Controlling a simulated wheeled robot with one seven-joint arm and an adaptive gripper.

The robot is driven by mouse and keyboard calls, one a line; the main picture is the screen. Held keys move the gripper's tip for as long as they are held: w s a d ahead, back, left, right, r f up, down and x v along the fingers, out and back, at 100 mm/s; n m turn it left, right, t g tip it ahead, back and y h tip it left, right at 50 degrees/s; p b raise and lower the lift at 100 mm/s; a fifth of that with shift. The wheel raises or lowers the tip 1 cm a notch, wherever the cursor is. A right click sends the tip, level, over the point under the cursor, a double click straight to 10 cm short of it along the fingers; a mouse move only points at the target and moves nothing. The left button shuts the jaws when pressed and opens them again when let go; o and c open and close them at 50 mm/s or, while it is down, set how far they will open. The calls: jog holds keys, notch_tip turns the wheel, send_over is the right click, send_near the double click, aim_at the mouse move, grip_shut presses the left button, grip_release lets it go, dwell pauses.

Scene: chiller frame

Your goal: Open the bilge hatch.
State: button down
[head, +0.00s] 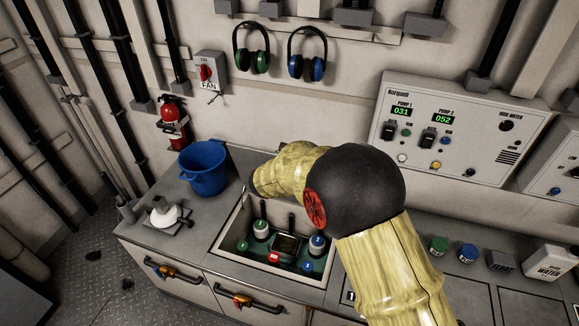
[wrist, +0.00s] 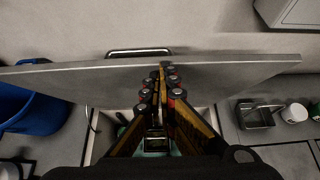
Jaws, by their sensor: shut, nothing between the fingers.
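The bilge hatch lid (wrist: 70,78) stands raised in the wrist view, its grey panel seen at a steep angle across the picture. Its handle (wrist: 140,51) shows beyond the far edge of the panel. Below it the hatch opening (head: 219,252) is uncovered, and pump fittings show inside. My gripper (wrist: 162,72) is shut and empty, with its fingertips close against the near face of the lid; whether they touch, I cannot tell. In the head view my arm hides the gripper and most of the lid.
A blue bucket (head: 203,168) and a white device (head: 165,213) stand on the counter left of the opening. Bottle caps (head: 438,246) and a white water jug (head: 552,264) are at the right. A pump panel (head: 458,130) hangs on the wall. Drawer handles line the front.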

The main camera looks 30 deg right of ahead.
jog(key=w+d+r+p, duration=0.2)
jog(key=w+d+p, duration=0.2)
jog(key=w+d, duration=0.1)
jog(key=shift+w+d+g+y, duration=0.35)
jog(key=shift+g+y, duration=0.05)
jog(key=shift+a, duration=0.1)
